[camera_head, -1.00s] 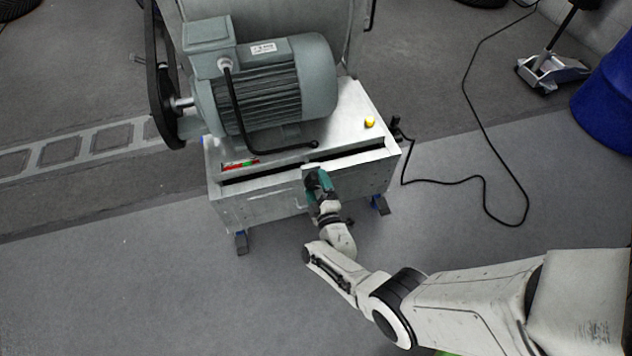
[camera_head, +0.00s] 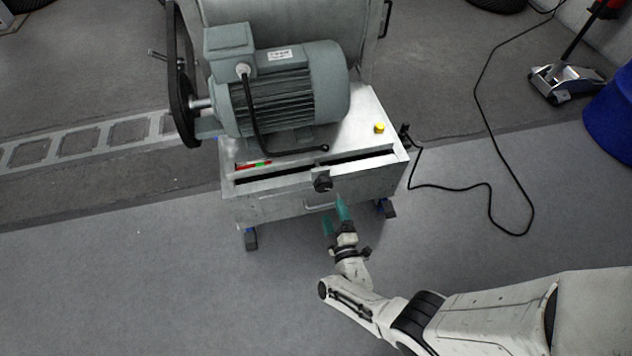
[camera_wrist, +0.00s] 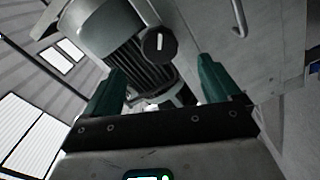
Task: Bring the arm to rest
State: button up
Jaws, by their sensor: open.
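My gripper (camera_head: 336,214) has green fingers and is in front of the grey metal cabinet (camera_head: 280,207) of the dynamometer. It is open and empty, with its two fingers (camera_wrist: 165,85) spread apart in the wrist view. A black round knob (camera_head: 322,184) is on the cabinet's front, just beyond the fingertips. The same knob (camera_wrist: 158,46) shows in the wrist view with a pale mark, ahead of the gap between the fingers and apart from them. My arm reaches in from the lower right of the head view.
A grey-green motor (camera_head: 285,92) sits on the cabinet, beside a yellow button (camera_head: 379,128). A black cable (camera_head: 490,150) lies on the floor at the right. A blue drum (camera_head: 612,112) and a jack (camera_head: 565,82) stand at the far right. The left floor is clear.

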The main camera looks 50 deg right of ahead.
jog(key=w+a+g+y, duration=0.1)
jog(key=w+a+y, duration=0.4)
jog(key=w+y, duration=0.15)
jog(key=s+a+r+g+y, duration=0.3)
jog(key=a+r+g+y, duration=0.1)
jog(key=s+r+m+g, duration=0.35)
jog(key=s+r, duration=0.35)
jog(key=s, duration=0.3)
jog(key=s+r+m+g, duration=0.3)
jog(key=s+r+g, duration=0.2)
jog(key=s+r, duration=0.3)
notch_tip(320, 180, up, 16)
jog(key=s+p, duration=0.2)
jog(key=p, duration=1.4)
jog(key=shift+s+r+h+p, duration=0.15)
jog(key=shift+s+h+p, duration=0.05)
jog(key=shift+h+p, duration=0.15)
